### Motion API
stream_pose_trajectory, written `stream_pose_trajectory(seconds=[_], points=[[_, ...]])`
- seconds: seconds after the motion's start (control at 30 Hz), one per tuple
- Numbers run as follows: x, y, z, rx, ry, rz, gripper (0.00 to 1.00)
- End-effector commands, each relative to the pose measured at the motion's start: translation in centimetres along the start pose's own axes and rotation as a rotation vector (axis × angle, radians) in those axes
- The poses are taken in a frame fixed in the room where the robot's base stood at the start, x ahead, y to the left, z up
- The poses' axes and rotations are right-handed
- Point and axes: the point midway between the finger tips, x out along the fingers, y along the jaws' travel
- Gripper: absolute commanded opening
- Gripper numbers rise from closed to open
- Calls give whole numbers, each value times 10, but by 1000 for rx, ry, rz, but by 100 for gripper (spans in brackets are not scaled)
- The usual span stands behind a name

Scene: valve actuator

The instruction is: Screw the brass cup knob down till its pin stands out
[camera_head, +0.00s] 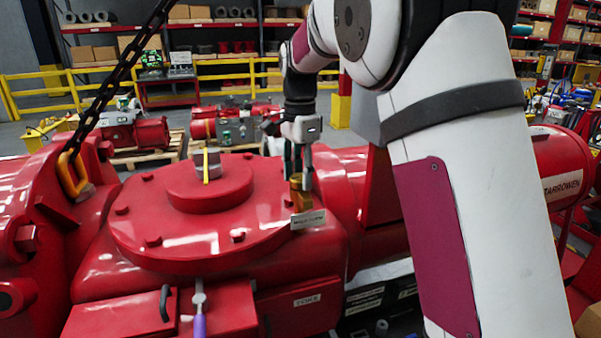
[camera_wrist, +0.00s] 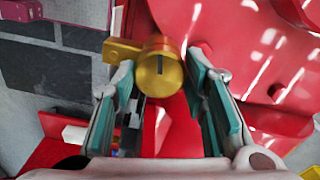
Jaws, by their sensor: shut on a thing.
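The brass cup knob (camera_wrist: 160,78) is between the fingertips of my gripper (camera_wrist: 158,68) in the wrist view. Its round end face carries a dark narrow slot or mark; I cannot make out a pin standing out of it. A brass tab (camera_wrist: 120,50) sticks out to the left beside the knob. In the head view my gripper (camera_head: 299,172) points down at the right edge of the red actuator cover (camera_head: 150,215), with its fingers about the brass knob (camera_head: 301,197). The fingers are shut on the knob and partly hide it.
A small label plate (camera_head: 308,219) is just below the knob. A grey piece with a yellow stripe (camera_head: 206,165) sits on the raised cover centre. A purple-handled lever (camera_head: 199,310) is at the front. A chain with an orange hook (camera_head: 72,172) hangs at left.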

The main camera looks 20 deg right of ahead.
Motion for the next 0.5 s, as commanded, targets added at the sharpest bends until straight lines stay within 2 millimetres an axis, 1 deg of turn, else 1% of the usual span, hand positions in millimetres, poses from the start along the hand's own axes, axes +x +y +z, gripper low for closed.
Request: stream_pose_trajectory(seconds=[0.5], points=[[-2,0,0,476,2,-4,12]])
